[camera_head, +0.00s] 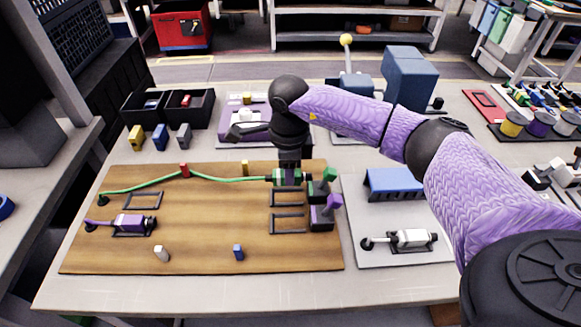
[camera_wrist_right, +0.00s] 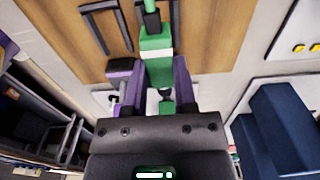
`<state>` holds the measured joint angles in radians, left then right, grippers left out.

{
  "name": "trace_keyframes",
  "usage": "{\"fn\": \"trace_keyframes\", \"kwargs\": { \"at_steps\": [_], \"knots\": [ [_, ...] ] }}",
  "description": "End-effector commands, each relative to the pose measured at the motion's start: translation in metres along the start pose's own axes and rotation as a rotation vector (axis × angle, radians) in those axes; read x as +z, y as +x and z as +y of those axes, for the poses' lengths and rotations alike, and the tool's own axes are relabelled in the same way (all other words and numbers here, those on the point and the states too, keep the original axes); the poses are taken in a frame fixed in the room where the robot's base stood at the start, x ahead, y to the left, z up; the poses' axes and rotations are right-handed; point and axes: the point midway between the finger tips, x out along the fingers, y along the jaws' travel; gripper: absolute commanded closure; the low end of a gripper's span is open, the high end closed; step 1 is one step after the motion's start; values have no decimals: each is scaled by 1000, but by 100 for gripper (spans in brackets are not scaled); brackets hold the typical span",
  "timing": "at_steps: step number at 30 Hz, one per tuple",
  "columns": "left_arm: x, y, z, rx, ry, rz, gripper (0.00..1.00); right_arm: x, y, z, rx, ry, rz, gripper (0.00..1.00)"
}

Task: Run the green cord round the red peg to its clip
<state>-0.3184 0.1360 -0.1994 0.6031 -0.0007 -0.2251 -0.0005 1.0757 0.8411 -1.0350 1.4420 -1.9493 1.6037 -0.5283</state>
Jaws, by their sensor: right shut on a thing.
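The green cord (camera_head: 232,179) runs from a black anchor (camera_head: 103,200) at the board's left, bends at the red peg (camera_head: 184,170), and goes right to a green connector (camera_head: 285,178). I cannot tell which side of the peg it touches. My right gripper (camera_head: 287,176) is shut on the connector at the board's far right. In the right wrist view the connector (camera_wrist_right: 156,62) sits between the purple fingers (camera_wrist_right: 157,84). A green clip block with a raised green tab (camera_head: 329,174) stands just right of the gripper. My left gripper is not in view.
Black frames (camera_head: 287,231) lie on the wooden board (camera_head: 205,222), near a purple-tabbed block (camera_head: 321,217). A purple connector (camera_head: 129,223) lies at left. The board's middle is clear.

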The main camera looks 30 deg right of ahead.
Motion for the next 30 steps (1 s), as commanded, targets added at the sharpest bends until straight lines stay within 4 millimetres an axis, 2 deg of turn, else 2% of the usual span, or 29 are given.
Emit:
{"fn": "trace_keyframes", "kwargs": {
  "at_steps": [13, 30],
  "knots": [
    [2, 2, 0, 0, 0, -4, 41, 0, 2, 0, 0, 0, 0, 100],
    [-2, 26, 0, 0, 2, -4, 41, 0, 39, 0, 1, 0, 1, 100]
  ]
}}
